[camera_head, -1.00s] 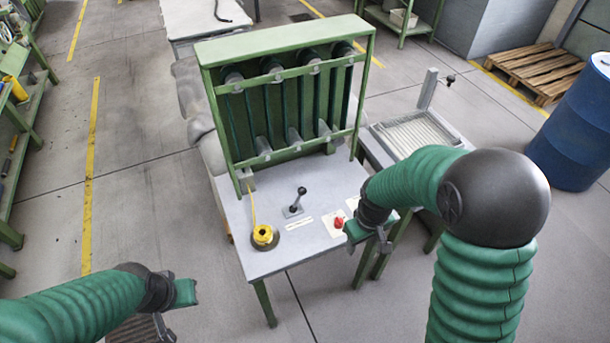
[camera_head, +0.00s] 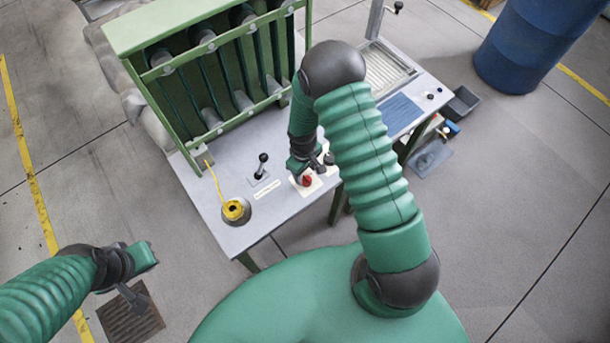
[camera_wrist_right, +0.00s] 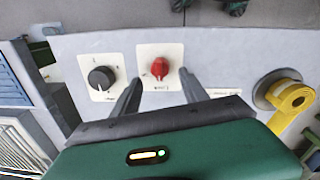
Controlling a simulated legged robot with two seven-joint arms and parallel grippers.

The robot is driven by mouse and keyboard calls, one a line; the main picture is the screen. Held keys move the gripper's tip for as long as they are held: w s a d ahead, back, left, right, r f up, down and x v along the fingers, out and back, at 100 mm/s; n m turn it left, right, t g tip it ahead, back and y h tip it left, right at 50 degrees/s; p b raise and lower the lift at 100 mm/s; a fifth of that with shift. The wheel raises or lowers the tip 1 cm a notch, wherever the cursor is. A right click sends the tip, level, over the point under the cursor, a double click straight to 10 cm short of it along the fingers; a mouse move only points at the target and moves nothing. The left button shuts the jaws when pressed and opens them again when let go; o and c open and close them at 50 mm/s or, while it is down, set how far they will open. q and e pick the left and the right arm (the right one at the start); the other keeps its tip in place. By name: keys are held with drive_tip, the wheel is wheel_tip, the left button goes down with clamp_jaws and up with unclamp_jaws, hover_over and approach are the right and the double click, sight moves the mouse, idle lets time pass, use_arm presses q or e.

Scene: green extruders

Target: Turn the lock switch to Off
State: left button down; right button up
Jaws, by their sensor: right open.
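A red rotary switch (camera_head: 305,180) sits on a white label plate near the front edge of the grey table. In the right wrist view the red switch (camera_wrist_right: 160,68) shows between and just beyond my right fingertips. A black rotary knob (camera_wrist_right: 101,78) on its own white plate is left of it there. The small plate lettering is too blurred to read. My right gripper (camera_wrist_right: 159,76) is open, its fingers to either side of the red switch; contact cannot be told. My left gripper (camera_head: 145,258) is away from the table at the lower left, its jaws unclear.
A black lever (camera_head: 263,161) stands left of the switch. A yellow roll (camera_head: 234,210) is at the table's front left; it also shows in the wrist view (camera_wrist_right: 293,98). The green extruder frame (camera_head: 215,70) rises behind. A blue barrel (camera_head: 530,45) stands at upper right.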

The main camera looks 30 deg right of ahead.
sight(307, 178)
drive_tip(key=f, duration=0.3)
drive_tip(key=shift+s+d+f, duration=0.1)
drive_tip(key=shift+d+f, duration=0.05)
drive_tip(key=shift+d, duration=0.25)
drive_tip(key=shift+s+a+f, duration=0.1)
drive_tip(key=shift+f, duration=0.3)
drive_tip(key=shift+a, duration=0.4)
drive_tip(key=c, duration=0.3)
drive_tip(key=shift+d, duration=0.3)
clamp_jaws()
